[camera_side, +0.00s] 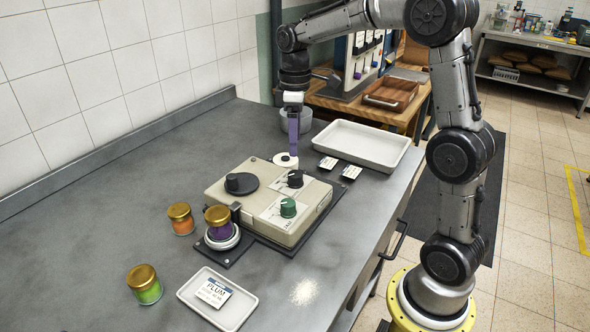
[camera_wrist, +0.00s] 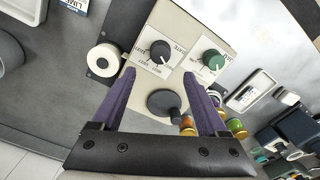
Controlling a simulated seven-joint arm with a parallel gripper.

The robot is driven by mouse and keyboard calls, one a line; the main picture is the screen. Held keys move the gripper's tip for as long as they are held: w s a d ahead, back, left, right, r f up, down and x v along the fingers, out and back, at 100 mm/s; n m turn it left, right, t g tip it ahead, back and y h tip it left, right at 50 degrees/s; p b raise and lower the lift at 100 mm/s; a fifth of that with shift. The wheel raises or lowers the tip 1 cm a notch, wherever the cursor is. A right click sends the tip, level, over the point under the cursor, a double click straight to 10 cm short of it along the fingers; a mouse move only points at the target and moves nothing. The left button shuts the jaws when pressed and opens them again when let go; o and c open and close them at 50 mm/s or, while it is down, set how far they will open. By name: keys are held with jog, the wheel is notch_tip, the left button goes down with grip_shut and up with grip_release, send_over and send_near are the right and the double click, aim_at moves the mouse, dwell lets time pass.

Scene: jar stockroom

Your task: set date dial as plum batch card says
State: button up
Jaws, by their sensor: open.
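The plum card (camera_side: 212,292) lies tilted in a small white tray at the front; its small print is too fine to read. The beige machine (camera_side: 236,205) carries a black knob (camera_side: 295,179) and a green knob (camera_side: 288,207), each on a white marked plate. In the wrist view the black knob (camera_wrist: 160,50) and green knob (camera_wrist: 212,60) appear beyond the fingers. My gripper (camera_side: 295,150) is open and empty, pointing down above the machine's back end by the white roll (camera_side: 285,160); its purple fingers (camera_wrist: 160,75) also show in the wrist view.
A black round part (camera_side: 242,183) sits on the machine. A purple jar (camera_side: 218,223) stands on its front pad; orange (camera_side: 181,219) and green (camera_side: 144,285) jars stand left. Two cards (camera_side: 328,163) and a white tray (camera_side: 390,162) lie right. The left counter is clear.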

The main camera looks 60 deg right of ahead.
aim_at(295, 173)
notch_tip(295, 173, down, 9)
jog(key=shift+f, duration=0.15)
dwell(0.4)
grip_shut()
